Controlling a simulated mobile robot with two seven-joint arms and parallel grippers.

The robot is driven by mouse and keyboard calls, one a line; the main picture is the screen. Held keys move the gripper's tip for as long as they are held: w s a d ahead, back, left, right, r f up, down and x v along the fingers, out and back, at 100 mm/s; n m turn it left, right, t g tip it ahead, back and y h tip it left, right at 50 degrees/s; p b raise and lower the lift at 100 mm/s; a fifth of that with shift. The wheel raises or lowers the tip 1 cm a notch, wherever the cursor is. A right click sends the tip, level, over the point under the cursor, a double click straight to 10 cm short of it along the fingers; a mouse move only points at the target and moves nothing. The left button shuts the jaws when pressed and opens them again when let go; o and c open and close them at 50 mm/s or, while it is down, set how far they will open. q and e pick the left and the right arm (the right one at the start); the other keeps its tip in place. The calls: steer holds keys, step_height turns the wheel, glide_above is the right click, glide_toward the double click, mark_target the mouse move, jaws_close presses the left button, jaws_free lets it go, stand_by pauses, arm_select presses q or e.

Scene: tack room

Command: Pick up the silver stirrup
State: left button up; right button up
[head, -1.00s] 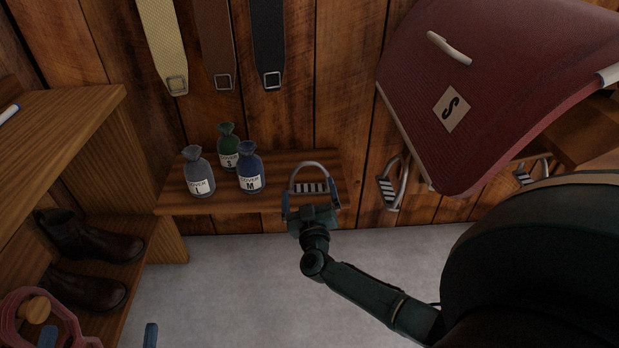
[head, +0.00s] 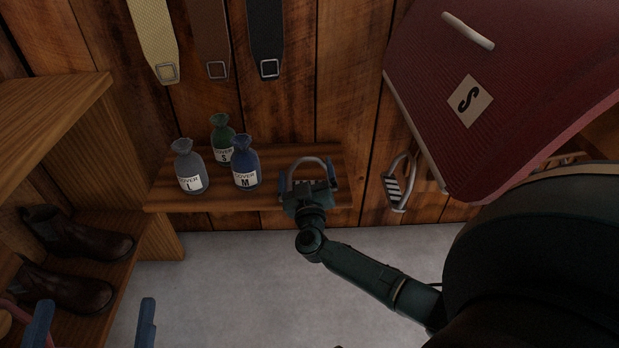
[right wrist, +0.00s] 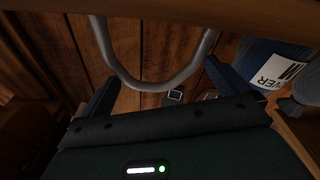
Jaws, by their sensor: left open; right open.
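The silver stirrup (head: 308,163) stands on the small wall shelf, its arch upward and its striped tread low. My right gripper (head: 308,182) is open in front of it, a blue-tipped finger at each side; its palm hides part of the tread. In the right wrist view the stirrup's curved bar (right wrist: 152,86) lies between the two spread fingers, with no clear grip on it. My left gripper (head: 93,324) shows only two blue fingertips at the bottom left, spread apart and empty.
Grey, green and blue cover bags (head: 244,165) stand left of the stirrup on the shelf (head: 215,198). Another stirrup (head: 399,182) hangs to the right, below a red saddle pad (head: 520,90). Dark boots (head: 75,235) sit in the left rack. Straps (head: 268,35) hang above.

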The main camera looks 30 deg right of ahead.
steer(key=shift+c, duration=0.6)
arm_select(q)
steer(key=shift+s, duration=0.1)
arm_select(e)
steer(key=c, duration=0.8)
arm_select(q)
steer(key=shift+r, duration=0.1)
arm_select(e)
steer(key=shift+o, duration=0.2)
steer(key=shift+r, duration=0.15)
steer(key=shift+r+p, duration=0.4)
steer(key=shift+p, duration=0.05)
steer(key=shift+c, duration=0.7)
step_height(320, 180, up, 8)
steer(key=p, duration=0.5)
steer(key=shift+f+p, duration=0.15)
steer(key=shift+p, duration=0.2)
steer(key=shift+c, duration=0.6)
arm_select(q)
steer(key=shift+a+m+g+y+p, duration=0.45)
steer(key=shift+a+y, duration=0.35)
steer(key=shift+y, duration=0.2)
arm_select(e)
steer(key=shift+r, duration=0.65)
